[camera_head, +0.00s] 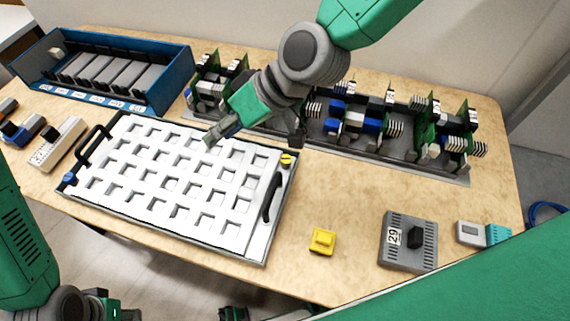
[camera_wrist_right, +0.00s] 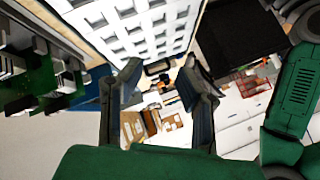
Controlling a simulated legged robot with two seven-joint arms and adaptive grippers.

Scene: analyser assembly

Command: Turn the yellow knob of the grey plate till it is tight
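The grey plate (camera_head: 262,250) lies on the table at left centre, with a white top full of square pockets and black handles at both ends. Its white top also shows upper left in the wrist view (camera_wrist_right: 150,38). The yellow knob (camera_head: 286,160) sits at its upper right corner, with a dark slot-like mark across it. My right gripper (camera_head: 210,138) is over the plate's upper middle, left of the knob and apart from it. In the wrist view its two fingers (camera_wrist_right: 160,72) are spread with nothing between them. My left gripper is not visible; only part of that arm shows lower left.
A blue knob (camera_head: 69,179) is at the plate's lower left. A blue rack (camera_head: 152,97) and a long tray of circuit boards (camera_head: 440,172) stand behind. A yellow block (camera_head: 322,241), a grey box (camera_head: 392,252) marked 29 and a small white-teal part (camera_head: 472,233) lie right. Bare table surrounds the yellow block.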

